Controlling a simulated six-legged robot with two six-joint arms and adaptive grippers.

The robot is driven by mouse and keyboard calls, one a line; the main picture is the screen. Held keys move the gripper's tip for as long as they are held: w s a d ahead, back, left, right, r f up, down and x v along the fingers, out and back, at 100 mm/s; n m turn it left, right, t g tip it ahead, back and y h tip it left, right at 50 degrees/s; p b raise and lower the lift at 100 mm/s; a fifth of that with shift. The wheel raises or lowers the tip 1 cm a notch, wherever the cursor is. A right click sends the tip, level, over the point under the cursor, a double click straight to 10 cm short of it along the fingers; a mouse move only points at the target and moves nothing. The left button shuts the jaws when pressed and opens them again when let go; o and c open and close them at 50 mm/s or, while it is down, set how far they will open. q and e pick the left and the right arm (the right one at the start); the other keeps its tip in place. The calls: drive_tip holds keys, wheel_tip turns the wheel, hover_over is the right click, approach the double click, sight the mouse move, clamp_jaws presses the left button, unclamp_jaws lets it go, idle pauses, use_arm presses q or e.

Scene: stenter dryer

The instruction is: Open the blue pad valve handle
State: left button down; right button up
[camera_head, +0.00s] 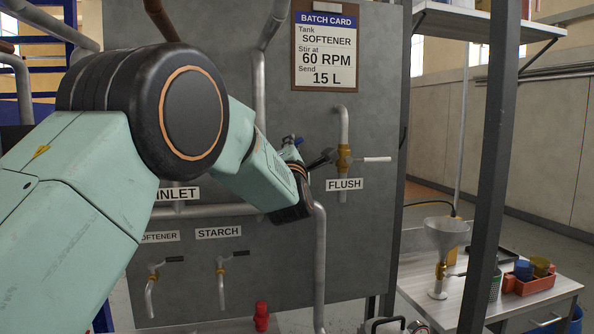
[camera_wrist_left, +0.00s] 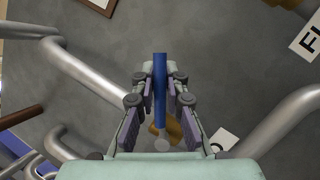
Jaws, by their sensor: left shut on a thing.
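The blue valve handle (camera_wrist_left: 160,88) stands as a narrow upright bar between the two fingers of my left gripper (camera_wrist_left: 161,78) in the left wrist view. The fingers are closed on it from both sides. A brass valve body (camera_wrist_left: 168,130) shows behind the handle's lower end, partly hidden by the gripper. In the head view my left arm reaches in front of the grey panel, and a small bit of the blue handle (camera_head: 290,140) shows by my left gripper (camera_head: 298,146). The wrist hides most of the valve there. My right gripper is not in view.
The FLUSH valve (camera_head: 344,158) with a pale lever is just right of my wrist. Pipes (camera_head: 319,262) run close below. SOFTENER (camera_head: 153,272) and STARCH (camera_head: 220,268) valves are lower left. A dark post (camera_head: 487,170) and a table with a funnel (camera_head: 446,235) stand right.

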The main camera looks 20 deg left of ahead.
use_arm(q)
drive_tip(key=r+n+y+b, duration=0.1)
drive_tip(key=n+b, duration=0.2)
drive_tip(key=s+a+r+n+y+b, duration=0.1)
drive_tip(key=n+y+b, duration=0.1)
drive_tip(key=n+b, duration=0.1)
drive_tip(key=a+n+g+y+b, duration=0.1)
drive_tip(key=n+b, duration=0.1)
drive_tip(key=shift+s+a+r+n+y+b, duration=0.15)
drive_tip(key=shift+s+r+n+y+b, duration=0.15)
drive_tip(key=shift+r+n+b, duration=0.1)
drive_tip(key=shift+s+a+r+n+g+y+b, duration=0.25)
drive_tip(key=shift+a+n+g+y+b, duration=0.2)
drive_tip(key=shift+n+b, duration=0.4)
drive_tip(key=shift+s+a+r+n+g+y+b, duration=0.3)
drive_tip(key=shift+n+y+b, duration=0.25)
drive_tip(key=shift+n, duration=0.5)
drive_tip(key=shift+w, duration=0.1)
drive_tip(key=c, duration=1.4)
unclamp_jaws()
drive_tip(key=shift+d, duration=0.1)
drive_tip(key=shift+o, duration=0.2)
drive_tip(key=shift+f, duration=0.1)
drive_tip(key=shift+f, duration=0.1)
